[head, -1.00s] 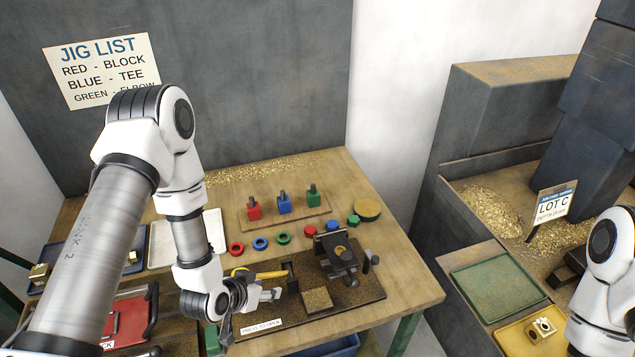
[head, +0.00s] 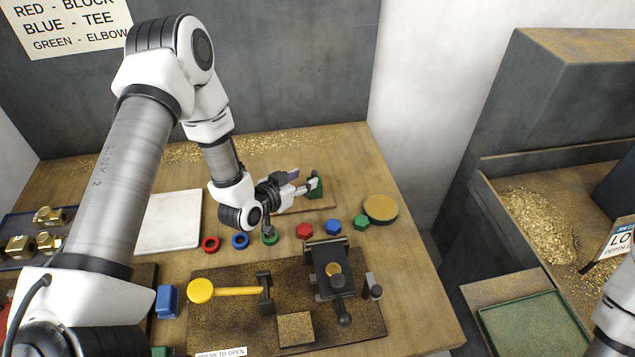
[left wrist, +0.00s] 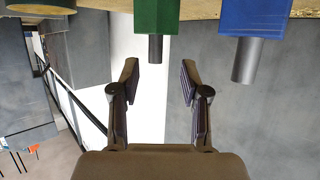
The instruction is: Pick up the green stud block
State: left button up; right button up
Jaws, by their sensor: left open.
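The green stud block (head: 317,191) stands on a wooden board (head: 325,205) at the back of the bench, partly hidden by my left gripper (head: 303,183). In the left wrist view the green block (left wrist: 157,14) shows at the top, its grey stud (left wrist: 155,48) pointing toward the fingers. My left gripper (left wrist: 159,78) is open and empty, with the stud in line with the gap between its fingertips, apart from both. The blue stud block (left wrist: 255,18) is to the right there. The red stud block is hidden in the head view. My right gripper is out of view.
Red, blue and green rings and nuts lie in front of the board, the green nut (head: 361,222) rightmost. A round brass-coloured dish (head: 381,208) stands to the right. A black fixture (head: 330,268) and yellow-handled lever (head: 225,290) sit nearer. A white tray (head: 168,222) is left.

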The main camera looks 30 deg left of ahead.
aim_at(313, 175)
pick_arm(q)
jog(key=shift+w+d+f+p, duration=0.1)
jog(key=shift+w+d+p, duration=0.25)
jog(key=shift+w, duration=0.25)
jog(key=shift+w+d+f+p, duration=0.1)
jog(key=shift+w+d+p, duration=0.15)
jog(key=shift+w+p, duration=0.25)
jog(key=x, duration=0.3)
jog(key=shift+w+a+f, duration=0.2)
jog(key=shift+w+f, duration=0.05)
jog(key=shift+f, duration=0.3)
jog(key=shift+s+r, duration=0.15)
jog(key=shift+s, duration=0.05)
jog(key=shift+s+r, duration=0.15)
jog(key=shift+s, duration=0.05)
jog(key=c, duration=0.6)
jog(key=shift+s+r, duration=0.1)
grip_shut()
